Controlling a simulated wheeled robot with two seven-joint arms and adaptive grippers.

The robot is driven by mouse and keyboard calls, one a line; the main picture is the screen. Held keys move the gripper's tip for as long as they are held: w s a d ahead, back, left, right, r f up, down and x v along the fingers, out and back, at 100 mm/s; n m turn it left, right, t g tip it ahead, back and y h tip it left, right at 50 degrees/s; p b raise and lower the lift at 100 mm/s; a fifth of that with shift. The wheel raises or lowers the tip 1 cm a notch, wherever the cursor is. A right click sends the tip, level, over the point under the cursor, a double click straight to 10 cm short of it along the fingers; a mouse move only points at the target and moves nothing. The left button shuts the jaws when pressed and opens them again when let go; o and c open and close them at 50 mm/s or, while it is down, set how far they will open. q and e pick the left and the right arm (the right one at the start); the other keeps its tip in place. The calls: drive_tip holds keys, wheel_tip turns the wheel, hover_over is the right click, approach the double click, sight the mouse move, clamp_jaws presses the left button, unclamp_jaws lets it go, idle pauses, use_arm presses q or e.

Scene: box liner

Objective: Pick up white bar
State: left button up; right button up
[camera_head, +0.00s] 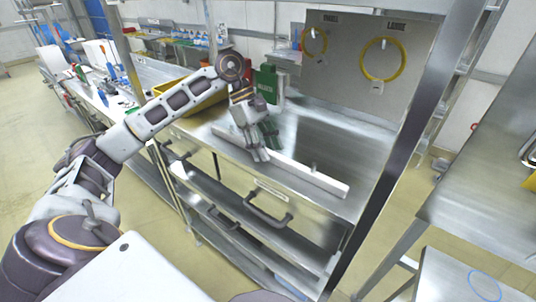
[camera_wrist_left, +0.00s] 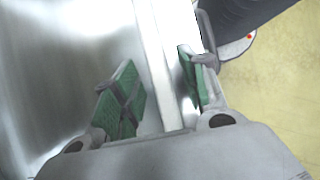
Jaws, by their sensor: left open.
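The long white bar (camera_head: 310,178) lies along the front edge of the metal workbench. My left gripper (camera_head: 262,152) is over the bar, toward its left half, pointing down. In the left wrist view the gripper (camera_wrist_left: 160,92) is open, with green finger pads. There the white bar (camera_wrist_left: 157,62) runs lengthwise between the two pads, with a gap to the left pad. In the head view the fingers hide a part of the bar. My right gripper is not in view.
A grey back panel (camera_head: 340,62) with yellow rings stands behind the bench. A yellow bin (camera_head: 190,97) and a green container (camera_head: 268,84) are left of it. A metal post (camera_head: 400,140) rises right of the bench. The bench top behind the bar is clear.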

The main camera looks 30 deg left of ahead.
use_arm(q)
clamp_jaws()
idle(0.3)
drive_tip(key=shift+r, duration=0.1)
drive_tip(key=shift+r, duration=0.15)
